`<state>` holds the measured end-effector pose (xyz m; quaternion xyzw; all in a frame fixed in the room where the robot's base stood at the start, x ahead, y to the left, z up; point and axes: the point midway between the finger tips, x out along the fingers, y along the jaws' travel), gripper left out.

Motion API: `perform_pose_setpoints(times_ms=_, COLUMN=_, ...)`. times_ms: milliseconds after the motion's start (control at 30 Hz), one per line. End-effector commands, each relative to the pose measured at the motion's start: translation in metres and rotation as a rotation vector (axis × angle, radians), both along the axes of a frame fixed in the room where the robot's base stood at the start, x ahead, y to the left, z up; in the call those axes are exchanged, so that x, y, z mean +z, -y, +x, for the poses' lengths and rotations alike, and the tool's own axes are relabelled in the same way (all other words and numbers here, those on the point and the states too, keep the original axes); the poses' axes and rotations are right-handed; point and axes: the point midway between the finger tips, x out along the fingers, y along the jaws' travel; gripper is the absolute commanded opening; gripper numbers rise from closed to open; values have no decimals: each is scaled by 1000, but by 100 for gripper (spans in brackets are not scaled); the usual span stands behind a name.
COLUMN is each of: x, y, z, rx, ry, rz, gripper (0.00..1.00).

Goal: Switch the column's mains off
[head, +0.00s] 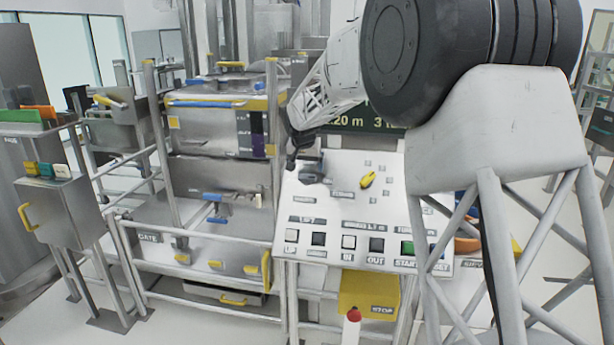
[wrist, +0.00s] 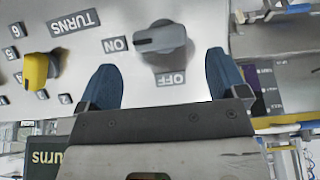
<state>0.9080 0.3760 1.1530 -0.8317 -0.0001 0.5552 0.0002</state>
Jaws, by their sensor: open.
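The mains switch is a grey rotary knob (wrist: 163,42) on the white control panel (head: 345,205). In the wrist view its dark mark lies on the side of the ON label (wrist: 115,44); the OFF label (wrist: 171,79) is below it. In the head view the grey knob (head: 311,172) is at the panel's upper left. My gripper (wrist: 161,62) is open and empty, its blue fingers apart on either side of the knob in the picture. I see no contact, and cannot tell the depth. In the head view my gripper (head: 299,148) is just above the knob, partly hidden.
A yellow knob (head: 367,180) with numbers and a TURNS label (wrist: 75,22) sits beside the switch. A row of push buttons (head: 348,242) lines the panel's lower edge. A yellow STOP box (head: 370,293) is below. A steel bin-lift frame (head: 219,265) stands left.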

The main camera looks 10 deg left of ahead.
Motion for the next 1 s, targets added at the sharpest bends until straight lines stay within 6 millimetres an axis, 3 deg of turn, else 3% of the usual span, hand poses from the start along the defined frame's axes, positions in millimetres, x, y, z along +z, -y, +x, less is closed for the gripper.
perform_pose_setpoints(times_ms=400, x=-42, y=0, z=17, rx=0, ry=-2, rz=-1, gripper=92)
perform_pose_setpoints(times_ms=833, x=-46, y=0, z=19, rx=0, ry=-1, rz=0, gripper=92)
perform_pose_setpoints(times_ms=1000, x=-46, y=0, z=19, rx=0, ry=-1, rz=0, gripper=65)
